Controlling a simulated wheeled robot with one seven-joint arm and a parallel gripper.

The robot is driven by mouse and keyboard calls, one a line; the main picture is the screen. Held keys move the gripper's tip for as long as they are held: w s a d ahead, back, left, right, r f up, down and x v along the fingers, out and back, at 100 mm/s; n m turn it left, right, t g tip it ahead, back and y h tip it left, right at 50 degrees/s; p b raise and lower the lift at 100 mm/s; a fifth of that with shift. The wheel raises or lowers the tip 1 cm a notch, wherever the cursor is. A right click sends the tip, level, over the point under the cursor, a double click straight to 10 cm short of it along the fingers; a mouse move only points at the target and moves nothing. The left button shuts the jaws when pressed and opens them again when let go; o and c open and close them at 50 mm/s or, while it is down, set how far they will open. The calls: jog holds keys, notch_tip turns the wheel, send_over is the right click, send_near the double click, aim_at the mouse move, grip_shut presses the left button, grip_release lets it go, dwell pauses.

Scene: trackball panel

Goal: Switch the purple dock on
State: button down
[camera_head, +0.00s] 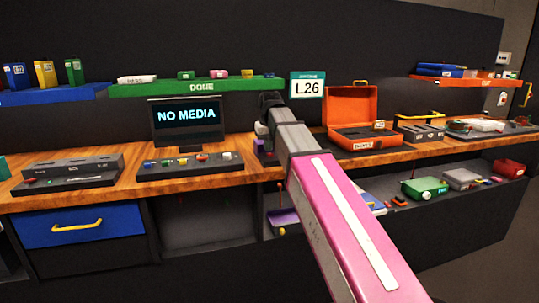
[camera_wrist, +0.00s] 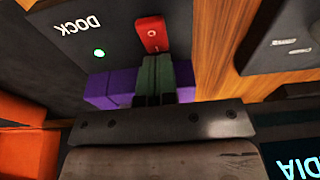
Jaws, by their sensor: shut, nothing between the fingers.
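In the wrist view, which is upside down, the dark dock panel (camera_wrist: 100,32) carries the word DOCK and a lit green light (camera_wrist: 99,53). A red switch (camera_wrist: 152,35) with a small ring mark stands on it. Purple blocks (camera_wrist: 110,86) show on both sides of my fingers. My gripper (camera_wrist: 154,58) is shut and empty, its greenish fingertips right at the red switch; I cannot tell whether they touch it. In the head view my arm hides most of the dock and the gripper.
The wooden bench (camera_head: 225,173) holds a NO MEDIA screen (camera_head: 188,125), a panel of coloured switches (camera_head: 188,165) on the left and an open orange case (camera_head: 352,115) on the right. A green DONE shelf (camera_head: 200,87) hangs above.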

notch_tip(320, 180, up, 7)
dwell(0.8)
jog(key=shift+f, duration=0.1)
